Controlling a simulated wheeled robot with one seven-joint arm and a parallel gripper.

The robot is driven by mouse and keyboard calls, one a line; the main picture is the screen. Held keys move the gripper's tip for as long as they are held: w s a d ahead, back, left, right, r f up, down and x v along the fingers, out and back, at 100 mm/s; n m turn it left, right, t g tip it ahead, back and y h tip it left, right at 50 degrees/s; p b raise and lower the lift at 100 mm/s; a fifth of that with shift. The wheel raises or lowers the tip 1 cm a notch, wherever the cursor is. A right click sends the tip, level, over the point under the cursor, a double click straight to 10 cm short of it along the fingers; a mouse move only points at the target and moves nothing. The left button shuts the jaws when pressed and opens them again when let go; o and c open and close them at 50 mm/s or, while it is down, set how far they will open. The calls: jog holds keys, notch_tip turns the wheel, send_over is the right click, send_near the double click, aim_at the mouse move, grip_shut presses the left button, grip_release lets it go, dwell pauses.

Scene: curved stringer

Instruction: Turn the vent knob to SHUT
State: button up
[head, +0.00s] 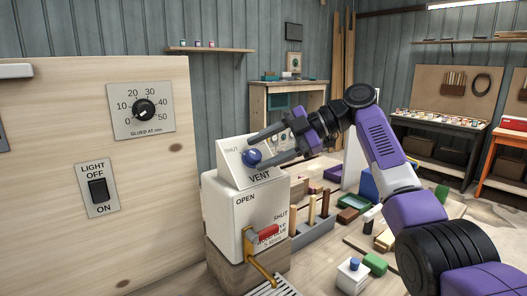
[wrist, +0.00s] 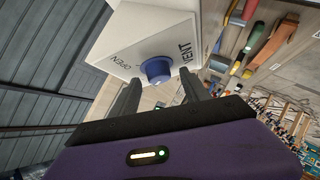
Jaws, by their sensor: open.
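The blue vent knob (head: 252,158) sits on the sloped face of a white vent box (head: 230,165). The word SHUT shows faintly left of the knob and VENT below it. In the wrist view the blue knob (wrist: 157,70) stands out from the white face (wrist: 150,38), with OPEN to its left and VENT to its right. My gripper (head: 256,152) is open in front of the face, one finger above the knob and one below. In the wrist view my gripper (wrist: 160,82) has its fingers on either side of the knob, with gaps visible. The knob's pointer direction cannot be told.
Below is a white unit (head: 228,211) with a red-handled lever (head: 268,233) marked OPEN and SHUT. A wooden panel (head: 60,235) with a dial (head: 144,110) and light switch (head: 98,191) stands left. A rack of handles (head: 313,225) and loose blocks lie right.

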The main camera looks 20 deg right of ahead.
jog(key=v, duration=0.7)
jog(key=shift+d+r+b, duration=0.15)
jog(key=shift+d+b, duration=0.2)
jog(key=shift+s, duration=0.1)
jog(key=shift+d, duration=0.1)
